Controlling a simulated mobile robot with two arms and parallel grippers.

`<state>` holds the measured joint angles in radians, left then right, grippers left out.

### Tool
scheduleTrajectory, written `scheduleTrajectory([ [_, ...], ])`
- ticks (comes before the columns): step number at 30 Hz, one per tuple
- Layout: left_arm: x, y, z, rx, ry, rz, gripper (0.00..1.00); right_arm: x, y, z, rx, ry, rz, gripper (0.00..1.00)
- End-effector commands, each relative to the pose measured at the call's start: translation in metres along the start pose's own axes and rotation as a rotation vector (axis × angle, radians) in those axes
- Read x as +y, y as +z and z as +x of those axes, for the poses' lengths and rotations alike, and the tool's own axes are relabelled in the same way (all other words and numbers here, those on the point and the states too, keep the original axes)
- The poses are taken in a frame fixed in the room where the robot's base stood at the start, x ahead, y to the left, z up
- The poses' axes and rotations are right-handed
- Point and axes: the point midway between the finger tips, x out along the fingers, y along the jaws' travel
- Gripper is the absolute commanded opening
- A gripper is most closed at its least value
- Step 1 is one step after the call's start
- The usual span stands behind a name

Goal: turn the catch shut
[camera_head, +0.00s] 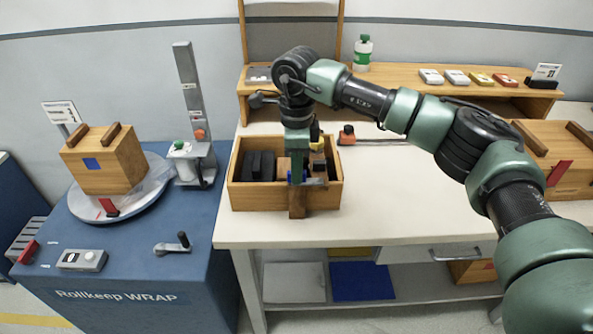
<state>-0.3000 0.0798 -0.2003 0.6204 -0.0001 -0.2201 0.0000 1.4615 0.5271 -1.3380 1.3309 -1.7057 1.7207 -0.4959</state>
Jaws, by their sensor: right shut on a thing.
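My right gripper (299,179) points down at the front of an open wooden crate (250,196) on the white table. It is shut on an upright brown wooden piece (297,207) that stands before the crate's front wall. The jaws and the arm hide part of this piece, and I cannot tell whether it is fixed to the crate. I cannot make out for certain which part is the catch, nor how it is turned. Dark blocks (259,165) lie inside the crate. My left gripper is not in view.
At left, a blue wrapping machine carries a turntable (90,207) with a wooden box (103,160), a grey post (187,90) and a crank (173,245). A back shelf (400,85) holds a bottle (363,50) and small packs. The table's front middle (400,210) is clear.

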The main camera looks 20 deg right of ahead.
Motion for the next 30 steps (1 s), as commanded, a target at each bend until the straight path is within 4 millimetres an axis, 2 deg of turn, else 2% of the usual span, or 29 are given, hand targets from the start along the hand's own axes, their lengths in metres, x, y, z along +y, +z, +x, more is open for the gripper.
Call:
scheduleTrajectory([
  [17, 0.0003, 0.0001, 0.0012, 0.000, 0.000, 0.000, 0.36, -0.0011, 0.0003, -0.0022, -0.003, -0.004, -0.029, 0.00],
  [18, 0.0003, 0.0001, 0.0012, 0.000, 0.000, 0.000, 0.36, -0.0011, 0.0003, -0.0022, -0.003, -0.004, -0.028, 0.26],
  [19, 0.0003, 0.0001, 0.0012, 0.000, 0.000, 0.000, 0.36, -0.0010, 0.0003, -0.0022, -0.003, -0.004, -0.028, 0.34],
  [20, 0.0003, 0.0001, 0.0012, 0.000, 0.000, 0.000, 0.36, -0.0010, 0.0003, -0.0021, -0.003, -0.004, -0.028, 0.36],
  [30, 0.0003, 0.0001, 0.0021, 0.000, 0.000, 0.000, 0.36, -0.0007, 0.0003, -0.0035, -0.001, -0.002, -0.027, 0.36],
])
